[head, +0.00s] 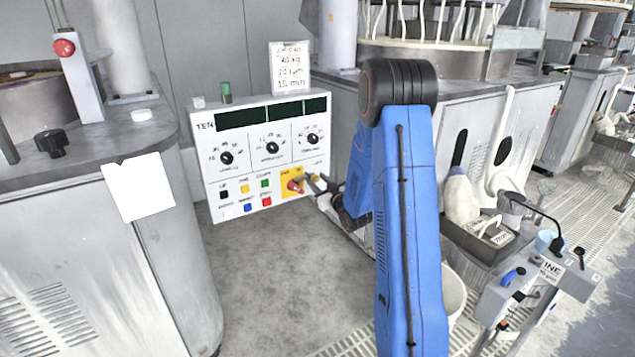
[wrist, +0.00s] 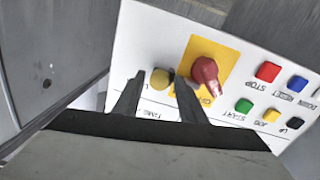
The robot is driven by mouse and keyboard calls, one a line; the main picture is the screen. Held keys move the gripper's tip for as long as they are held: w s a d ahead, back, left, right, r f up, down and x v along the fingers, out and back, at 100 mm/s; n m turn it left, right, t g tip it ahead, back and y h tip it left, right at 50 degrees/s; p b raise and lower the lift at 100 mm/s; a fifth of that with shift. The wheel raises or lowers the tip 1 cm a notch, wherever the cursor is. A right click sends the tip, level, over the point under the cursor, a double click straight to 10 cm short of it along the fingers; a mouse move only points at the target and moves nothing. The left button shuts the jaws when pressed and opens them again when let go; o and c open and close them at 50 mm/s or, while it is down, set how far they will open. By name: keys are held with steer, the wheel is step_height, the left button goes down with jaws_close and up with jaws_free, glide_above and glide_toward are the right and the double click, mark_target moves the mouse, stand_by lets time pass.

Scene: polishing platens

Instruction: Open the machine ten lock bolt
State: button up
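The machine ten control panel (head: 262,108) is white and marked TEN. In the wrist view the panel appears turned over, with a round brass-coloured knob (wrist: 161,78) by partly hidden lettering; I cannot read whether it is the lock bolt. My gripper (wrist: 160,82) is open, with one dark finger on each side of this knob and small gaps showing. Whether the fingers reach around it in depth is unclear. In the head view my gripper (head: 320,184) is at the panel's lower right edge, small and partly hidden by my arm.
A red knob on a yellow plate (wrist: 222,58) is close beside the right finger. Several coloured buttons, including a red one (wrist: 268,72), lie farther right. A grey machine (head: 95,250) stands left in the head view. The floor (head: 270,270) below the panel is clear.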

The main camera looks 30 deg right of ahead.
jaws_close()
steer(key=d, duration=0.4)
steer(key=shift+w+d, duration=0.1)
steer(key=shift+d, duration=0.05)
steer(key=shift+o, duration=1.5)
jaws_free()
steer(key=shift+d, duration=0.15)
steer(key=s, duration=1.7)
steer(key=shift+s, duration=0.25)
